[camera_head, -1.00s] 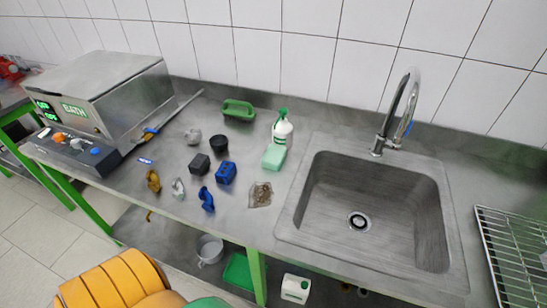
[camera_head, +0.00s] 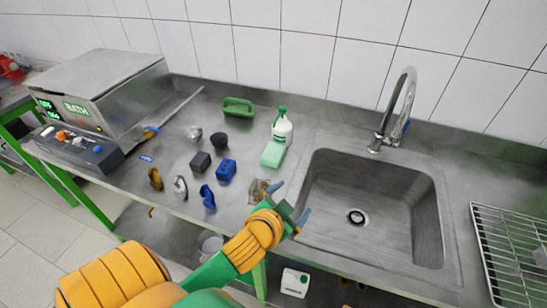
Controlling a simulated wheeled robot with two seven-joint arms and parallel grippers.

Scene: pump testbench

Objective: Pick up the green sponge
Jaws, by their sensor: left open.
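The green sponge appears to be the pale green block (camera_head: 273,154) lying on the steel counter, just in front of a white bottle with a green top (camera_head: 282,128). My left gripper (camera_head: 292,202) is in front of it, near the sink's left front corner. Its blue-tipped fingers are apart with nothing seen between them. The gripper is clear of the sponge and partly covers a brown crumpled item (camera_head: 257,190). My right gripper is out of view.
The sink (camera_head: 330,215) and its tall tap (camera_head: 398,110) are to the right. Small black, blue, yellow and silver parts lie left of the sponge. A darker green handled item (camera_head: 237,107) lies near the wall. The bath machine (camera_head: 95,90) stands far left.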

